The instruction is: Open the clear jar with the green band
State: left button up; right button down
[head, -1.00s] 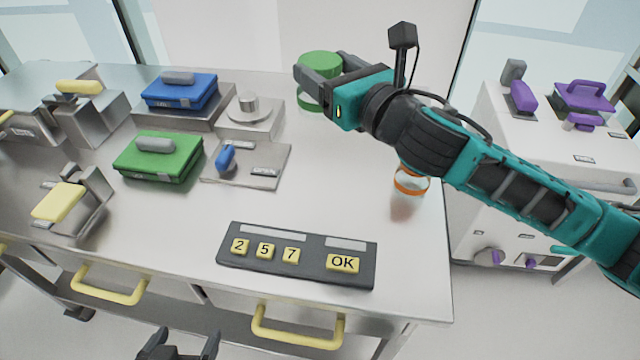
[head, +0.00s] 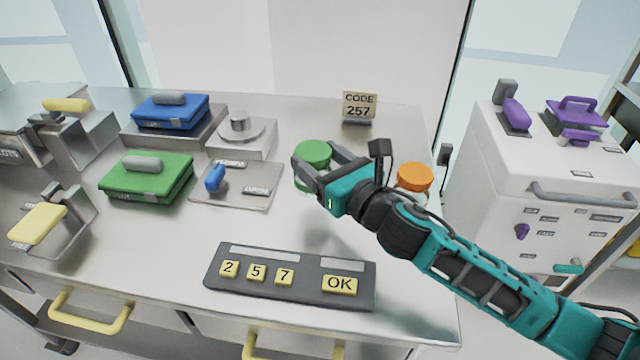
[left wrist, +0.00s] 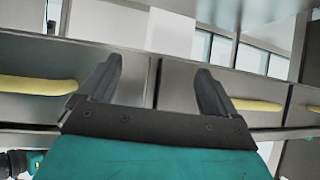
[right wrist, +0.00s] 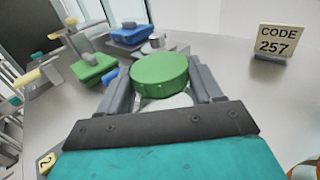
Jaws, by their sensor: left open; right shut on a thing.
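The clear jar with the green lid (head: 313,152) is between the fingers of my right gripper (head: 322,168) in the head view. In the right wrist view the lid (right wrist: 160,72) sits on the jar, with a little clear glass (right wrist: 165,101) showing under it. My right gripper is shut on the jar, just below or at the lid. The arm hides most of the jar's body, and I cannot tell whether its base touches the table. My left gripper (left wrist: 153,88) is open and empty in the left wrist view, below the table top near the drawers.
An orange-lidded jar (head: 415,177) stands right of my right gripper, partly behind my arm. A keypad (head: 290,277) lies in front, and a code sign (head: 358,105) stands behind. Green (head: 146,178) and blue (head: 170,111) cases are at left. A white cabinet (head: 540,190) stands right.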

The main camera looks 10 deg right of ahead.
jog(key=shift+f+b, duration=0.7)
jog(key=shift+f, duration=1.35)
jog(key=shift+f, duration=0.15)
jog(key=c, duration=0.6)
grip_release()
jog(key=shift+f, duration=0.1)
jog(key=o, duration=0.4)
jog(key=shift+o, duration=0.2)
